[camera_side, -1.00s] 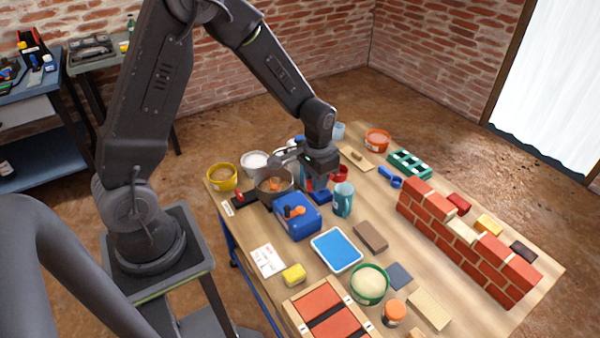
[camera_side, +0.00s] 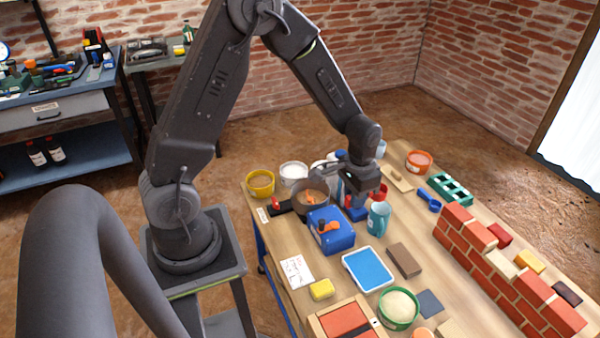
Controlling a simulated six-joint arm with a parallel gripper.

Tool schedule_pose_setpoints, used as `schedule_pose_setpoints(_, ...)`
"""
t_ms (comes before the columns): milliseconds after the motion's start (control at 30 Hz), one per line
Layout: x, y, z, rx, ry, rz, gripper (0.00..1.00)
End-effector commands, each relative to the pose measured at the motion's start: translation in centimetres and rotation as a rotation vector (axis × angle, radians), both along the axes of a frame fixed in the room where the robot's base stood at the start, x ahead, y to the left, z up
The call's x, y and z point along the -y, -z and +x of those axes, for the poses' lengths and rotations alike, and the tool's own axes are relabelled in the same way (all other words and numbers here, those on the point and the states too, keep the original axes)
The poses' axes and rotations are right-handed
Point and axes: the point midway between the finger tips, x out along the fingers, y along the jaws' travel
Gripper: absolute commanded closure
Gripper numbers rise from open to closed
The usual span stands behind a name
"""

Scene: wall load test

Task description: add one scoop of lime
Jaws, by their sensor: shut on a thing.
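My gripper (camera_side: 356,200) points down over the back left part of the wooden table, between a dark mixing pan and a teal mug. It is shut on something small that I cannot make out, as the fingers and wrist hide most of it. Small blue and red parts (camera_side: 355,214) show at the fingertips; I cannot tell if they are held or stand behind. A white tub with pale powder (camera_side: 293,179), which may be the lime, stands behind the pan. The dark pan (camera_side: 299,206) holds brownish material with something orange in it. A blue scoop (camera_side: 430,203) lies further right.
A blue box (camera_side: 333,241) and the teal mug (camera_side: 378,219) stand close in front of my gripper. A yellow bucket (camera_side: 260,187) is at the left, an orange bucket (camera_side: 418,164) at the back. A brick wall (camera_side: 490,255) fills the right side.

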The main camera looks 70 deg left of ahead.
Motion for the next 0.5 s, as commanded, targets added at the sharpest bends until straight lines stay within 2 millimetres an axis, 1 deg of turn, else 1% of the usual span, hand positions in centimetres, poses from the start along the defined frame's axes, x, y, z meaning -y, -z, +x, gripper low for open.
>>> schedule_pose_setpoints(67, 0.0, -0.4, 0.0, 0.001, 0.0, 0.0, 1.0)
schedule_pose_setpoints(167, 0.0, -1.6, 0.1, 0.003, 0.0, 0.001, 1.0)
schedule_pose_setpoints(367, 0.0, -5.2, 0.1, -0.004, 0.0, 0.001, 1.0)
schedule_pose_setpoints(500, -1.5, -5.1, 1.4, -0.014, -0.14, -0.001, 1.0)
